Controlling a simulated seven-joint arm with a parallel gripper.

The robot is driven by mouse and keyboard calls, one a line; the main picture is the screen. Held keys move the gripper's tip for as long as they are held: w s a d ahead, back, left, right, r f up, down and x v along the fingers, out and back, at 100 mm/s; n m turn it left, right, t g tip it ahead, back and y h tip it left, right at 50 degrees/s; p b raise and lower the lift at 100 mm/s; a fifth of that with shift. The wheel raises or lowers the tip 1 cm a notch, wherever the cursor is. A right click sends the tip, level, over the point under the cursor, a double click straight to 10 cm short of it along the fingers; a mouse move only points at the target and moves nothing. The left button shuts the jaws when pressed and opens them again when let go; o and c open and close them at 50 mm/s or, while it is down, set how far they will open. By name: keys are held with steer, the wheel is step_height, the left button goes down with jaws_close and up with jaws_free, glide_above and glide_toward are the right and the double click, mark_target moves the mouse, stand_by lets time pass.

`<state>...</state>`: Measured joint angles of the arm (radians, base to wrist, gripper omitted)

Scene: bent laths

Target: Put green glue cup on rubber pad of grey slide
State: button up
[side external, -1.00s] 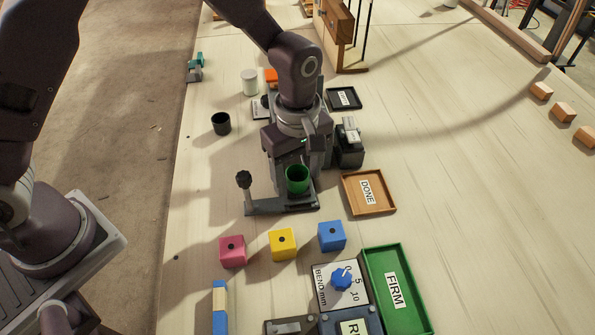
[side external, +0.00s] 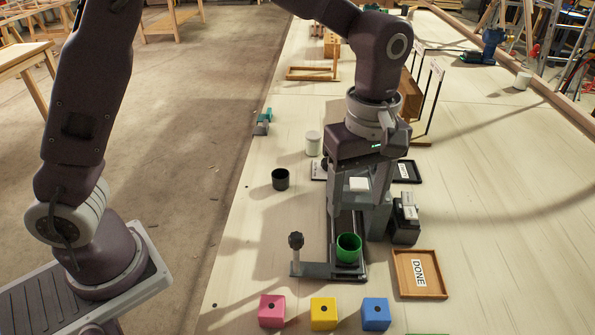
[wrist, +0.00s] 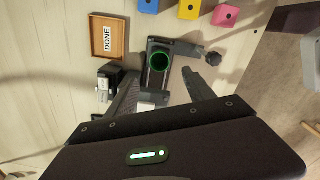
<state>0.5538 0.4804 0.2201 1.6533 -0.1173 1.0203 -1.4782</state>
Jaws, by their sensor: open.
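The green glue cup (side external: 348,248) stands upright at the near end of the grey slide (side external: 318,270), to the right of a dark knob (side external: 296,241). I cannot make out the rubber pad; the cup may cover it. My gripper (side external: 358,208) is open and empty, above and behind the cup, clear of it. In the wrist view the green cup (wrist: 159,61) shows just beyond the open fingers (wrist: 160,76), on the grey slide (wrist: 170,44). The far part of the slide is partly hidden behind my gripper.
A DONE tray (side external: 420,274) lies to the right of the slide, and a dark block (side external: 404,228) stands behind that tray. Pink (side external: 272,311), yellow (side external: 323,313) and blue (side external: 375,313) blocks stand in front. A black cup (side external: 280,179) and white cylinder (side external: 312,143) stand at back left.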

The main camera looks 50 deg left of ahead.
steer(key=s+a+r+m+t+h, duration=0.1)
steer(key=s+a+r+m+t, duration=0.2)
steer(key=s+a+r+m, duration=0.6)
steer(key=s+a+m+t+y, duration=0.1)
steer(key=s+a+m, duration=0.3)
steer(key=s, duration=0.7)
steer(key=shift+s+a+r+m+t, duration=0.15)
steer(key=shift+s+a+m+t, duration=0.2)
steer(key=shift+a+t, duration=0.7)
